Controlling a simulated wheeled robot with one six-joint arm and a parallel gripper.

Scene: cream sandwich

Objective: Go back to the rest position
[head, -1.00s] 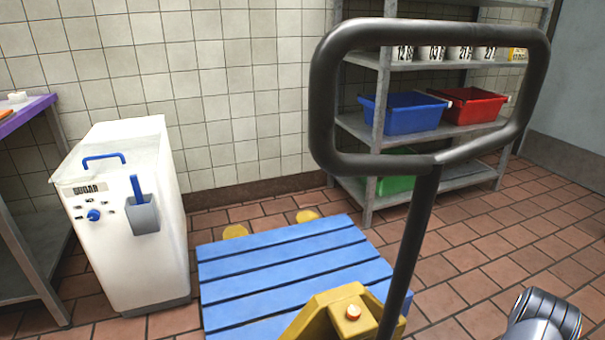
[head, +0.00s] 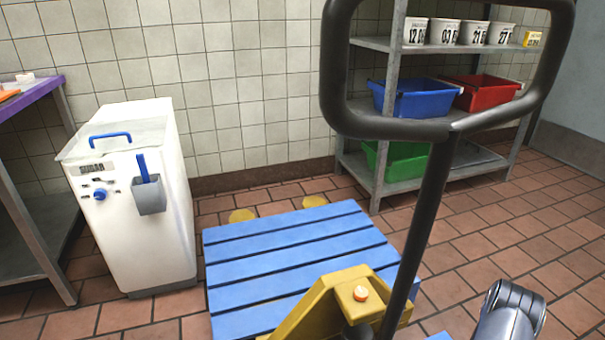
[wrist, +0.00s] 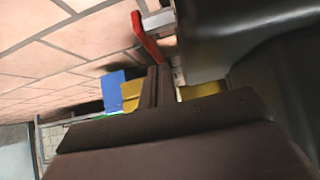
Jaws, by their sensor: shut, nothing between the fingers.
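My gripper (wrist: 158,72) shows in the wrist view as two dark fingers close together, shut and empty. In the head view only a grey rounded part of my arm (head: 511,312) shows at the bottom right; the gripper is out of that view. In the wrist view a red bar (wrist: 147,38) is just beyond the fingertips; I cannot tell whether they touch. Yellow parts (wrist: 131,92) and a blue patch (wrist: 114,92) show left of the fingers. A large dark surface fills the upper right of the wrist view.
A yellow pallet jack (head: 330,305) with a black loop handle (head: 428,200) stands close in front, at a blue pallet (head: 290,250). A shelf (head: 372,43) stands behind. Tiled floor (head: 500,235) is open at right.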

